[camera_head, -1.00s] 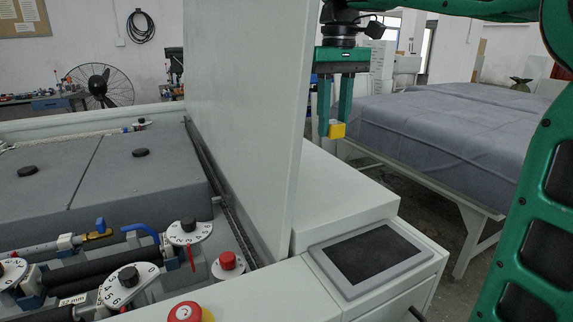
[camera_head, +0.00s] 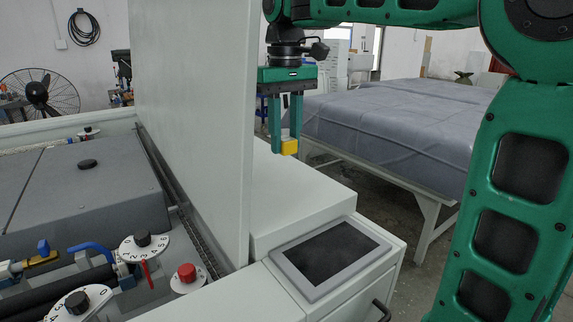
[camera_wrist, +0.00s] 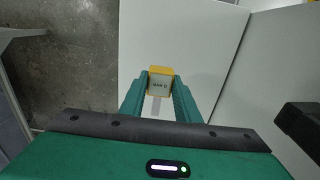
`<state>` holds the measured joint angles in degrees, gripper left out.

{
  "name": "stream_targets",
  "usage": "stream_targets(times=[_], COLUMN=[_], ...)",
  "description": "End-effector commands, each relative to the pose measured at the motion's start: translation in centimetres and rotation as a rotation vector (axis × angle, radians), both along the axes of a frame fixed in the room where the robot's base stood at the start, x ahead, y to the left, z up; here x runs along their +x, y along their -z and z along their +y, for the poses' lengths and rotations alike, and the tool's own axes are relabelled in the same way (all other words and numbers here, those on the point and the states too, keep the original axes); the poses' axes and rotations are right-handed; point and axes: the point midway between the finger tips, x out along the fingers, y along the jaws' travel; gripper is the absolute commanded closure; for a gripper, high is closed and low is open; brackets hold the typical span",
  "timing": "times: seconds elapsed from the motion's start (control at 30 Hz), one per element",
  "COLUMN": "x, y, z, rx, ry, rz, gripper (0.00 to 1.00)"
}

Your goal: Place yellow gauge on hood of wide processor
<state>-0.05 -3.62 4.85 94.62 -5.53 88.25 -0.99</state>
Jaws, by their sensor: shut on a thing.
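The yellow gauge (camera_head: 289,147) is a small yellow block between the fingertips of my gripper (camera_head: 284,142). The gripper is shut on it and points down. In the wrist view the gauge (camera_wrist: 160,80) shows a pale face with small dark print between the two green fingers (camera_wrist: 161,92). The processor has a tall white upright panel (camera_head: 195,110) and a lower white top surface (camera_head: 300,195) to its right. In the head view, gripper and gauge are right of the panel and appear above this surface. The height gap cannot be told.
A dark touchscreen (camera_head: 332,260) sits at the processor's front right. Dials, a red knob (camera_head: 187,273) and a grey block (camera_head: 85,190) lie left of the panel. A cloth-covered table (camera_head: 400,125) stands behind to the right. Grey floor (camera_wrist: 75,60) shows left in the wrist view.

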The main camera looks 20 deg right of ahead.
Motion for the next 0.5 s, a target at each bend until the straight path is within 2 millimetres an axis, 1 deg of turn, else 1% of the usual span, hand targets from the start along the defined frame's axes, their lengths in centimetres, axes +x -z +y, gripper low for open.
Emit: stream_targets(times=[0.03, 0.1, 0.27, 0.5], x=[-0.1, -0.1, 0.0, -0.1], y=[0.9, 1.7, 2.6, 5.8], z=[-0.1, -0.1, 0.0, -0.1], rx=[0.0, -0.001, 0.001, 0.001], ry=[0.002, 0.002, 0.0, 0.002], rz=[0.003, 0.003, 0.002, 0.002], gripper=[0.98, 0.98, 0.98, 0.98])
